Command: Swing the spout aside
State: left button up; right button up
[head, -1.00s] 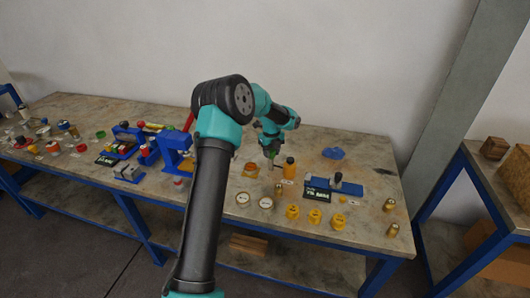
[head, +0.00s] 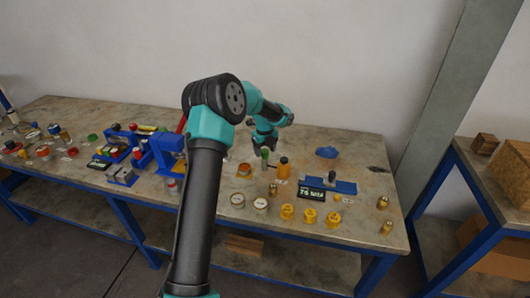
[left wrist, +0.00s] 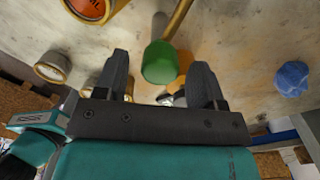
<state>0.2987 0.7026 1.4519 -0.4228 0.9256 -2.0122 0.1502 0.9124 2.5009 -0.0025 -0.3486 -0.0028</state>
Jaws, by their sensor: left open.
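A brass rod (left wrist: 178,18) with a green end (left wrist: 160,62) shows in the left wrist view; I take it for the spout. The green end also shows in the head view (head: 265,153), left of an orange bottle (head: 283,168). My left gripper (left wrist: 160,82) is open, with one finger on each side of the green end. It looks empty, and I cannot tell whether a finger touches the green end. In the head view, my left gripper (head: 264,143) is just above the green end. The rod's base is not clear. My right gripper is not in view.
Gauges (head: 260,204) and yellow fittings (head: 310,215) line the bench's front. A blue fixture (head: 345,187) with a black sign (head: 311,195) stands to the right. A blue lump (head: 327,152) lies behind. Blue stands (head: 167,150) crowd the left. The bench's back right is mostly clear.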

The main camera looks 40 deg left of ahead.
pick_arm(q)
notch_tip(320, 180, up, 16)
jog(key=shift+r, duration=0.15)
dwell(0.3)
dwell(0.4)
